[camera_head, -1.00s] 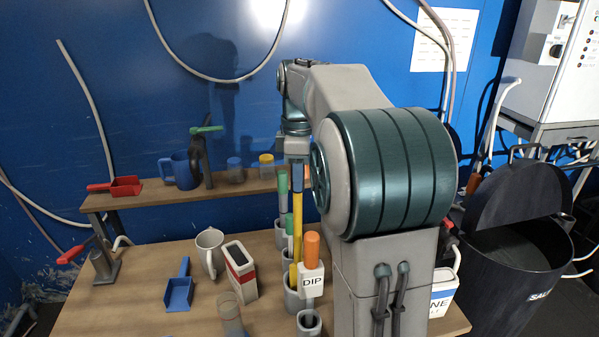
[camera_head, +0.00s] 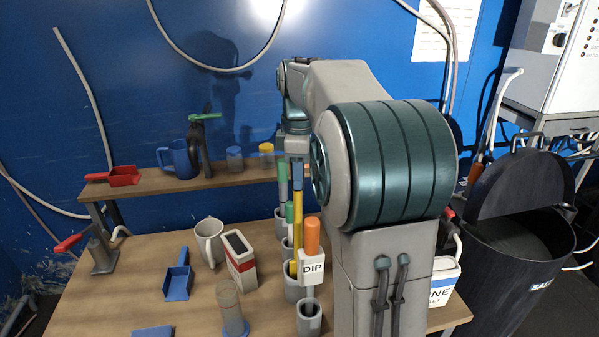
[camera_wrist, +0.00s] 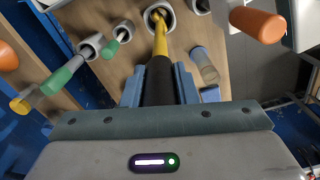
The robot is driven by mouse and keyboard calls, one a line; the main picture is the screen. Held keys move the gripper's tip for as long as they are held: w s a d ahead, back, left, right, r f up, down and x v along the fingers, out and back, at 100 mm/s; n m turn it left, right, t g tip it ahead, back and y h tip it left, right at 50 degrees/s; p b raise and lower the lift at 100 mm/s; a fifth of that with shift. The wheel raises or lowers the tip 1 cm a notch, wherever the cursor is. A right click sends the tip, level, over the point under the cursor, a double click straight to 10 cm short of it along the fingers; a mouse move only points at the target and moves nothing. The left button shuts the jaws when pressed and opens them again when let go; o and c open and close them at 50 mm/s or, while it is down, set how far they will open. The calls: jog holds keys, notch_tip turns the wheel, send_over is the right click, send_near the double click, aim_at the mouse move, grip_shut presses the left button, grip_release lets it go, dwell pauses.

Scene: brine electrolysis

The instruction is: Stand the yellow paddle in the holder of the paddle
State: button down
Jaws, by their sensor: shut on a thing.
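The yellow paddle has a thin yellow shaft (camera_head: 295,222) and a black grip (camera_wrist: 158,85). My gripper (camera_head: 297,172) is shut on the black grip, and its blue fingers (camera_wrist: 158,88) flank the grip in the wrist view. The paddle is about upright in the head view, with its lower end at the mouth of a grey cup-shaped holder (camera_head: 294,290). The wrist view shows the yellow end within the outline of this holder's ring (camera_wrist: 147,20). I cannot tell how deep it reaches or whether it touches the bottom.
An orange-handled tool (camera_head: 311,236) with a DIP label stands close in front. Green-handled tools (camera_head: 283,180) stand in holders behind. A white and red box (camera_head: 240,258), a mug (camera_head: 209,240) and a clear cylinder (camera_head: 231,305) stand to the left. A shelf (camera_head: 150,187) runs behind.

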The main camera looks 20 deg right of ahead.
jog(key=c, duration=1.1)
grip_release()
jog(key=shift+o, duration=0.2)
jog(key=shift+r, duration=0.1)
notch_tip(320, 180, up, 14)
jog(key=shift+f+p, duration=0.15)
jog(key=shift+p, duration=0.2)
jog(key=s+a+f+m+t, duration=0.1)
jog(key=s+a+f+m, duration=0.4)
jog(key=s+f, duration=0.5)
jog(key=s+a+f+m+t, duration=0.2)
jog(key=s+a+f+m, duration=0.3)
jog(key=s+f, duration=0.6)
jog(key=s+m, duration=0.1)
jog(key=m, duration=0.1)
jog(key=shift+f+m+t, duration=0.15)
jog(key=shift+m+t, duration=0.15)
